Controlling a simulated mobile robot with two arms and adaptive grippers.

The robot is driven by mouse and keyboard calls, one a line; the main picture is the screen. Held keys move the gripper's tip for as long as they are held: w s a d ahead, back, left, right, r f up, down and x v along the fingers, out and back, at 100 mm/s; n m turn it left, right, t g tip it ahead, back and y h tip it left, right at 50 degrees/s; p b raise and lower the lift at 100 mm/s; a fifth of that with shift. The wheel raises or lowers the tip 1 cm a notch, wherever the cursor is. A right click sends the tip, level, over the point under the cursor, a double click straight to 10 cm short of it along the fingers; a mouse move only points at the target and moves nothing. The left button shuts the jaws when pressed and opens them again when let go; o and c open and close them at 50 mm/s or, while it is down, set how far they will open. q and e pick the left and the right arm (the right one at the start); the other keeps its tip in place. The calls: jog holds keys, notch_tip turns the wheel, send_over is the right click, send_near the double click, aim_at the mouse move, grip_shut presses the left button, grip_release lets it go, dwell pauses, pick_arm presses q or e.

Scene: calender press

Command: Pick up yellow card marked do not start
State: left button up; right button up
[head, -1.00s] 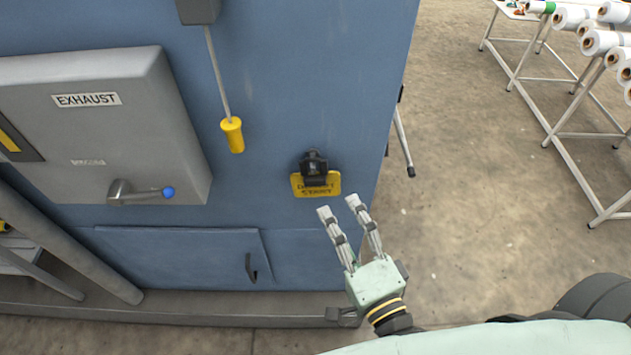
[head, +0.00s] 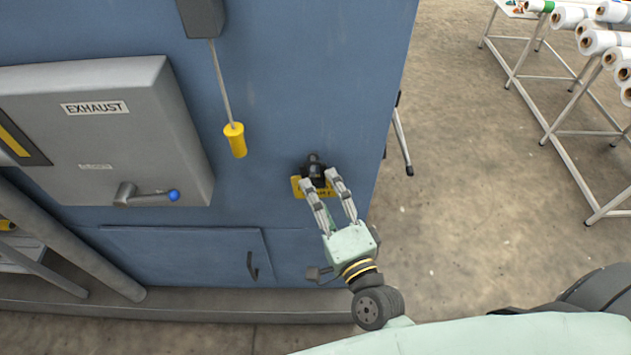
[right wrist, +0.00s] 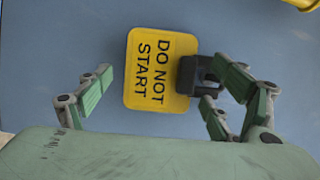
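The yellow card (right wrist: 157,70) reads DO NOT START and hangs against the blue machine face under a black clip or holder (right wrist: 197,76). In the head view the card (head: 297,188) is partly hidden behind my right gripper (head: 320,178). My right gripper is open, its fingers reaching up to the card. In the right wrist view its fingers (right wrist: 160,88) stand apart, one on the left of the card and the others on the right by the black holder. Whether any finger touches is unclear. My left gripper is not in view.
A grey EXHAUST box (head: 100,130) with a blue-knobbed lever (head: 150,195) is to the left. A yellow pull handle (head: 235,140) hangs above left of the card. A rack with white rolls (head: 605,42) stands at the far right. Floor between is clear.

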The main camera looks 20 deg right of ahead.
jog(key=c, duration=0.9)
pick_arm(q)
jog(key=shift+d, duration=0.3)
pick_arm(e)
jog(key=shift+o, duration=0.2)
jog(key=shift+r, duration=0.65)
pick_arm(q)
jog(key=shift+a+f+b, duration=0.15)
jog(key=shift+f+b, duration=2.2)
pick_arm(e)
jog(key=s+a, duration=0.2)
jog(key=s, duration=0.6)
jog(key=s+a, duration=0.3)
jog(key=s, duration=0.6)
jog(key=shift+s, duration=0.15)
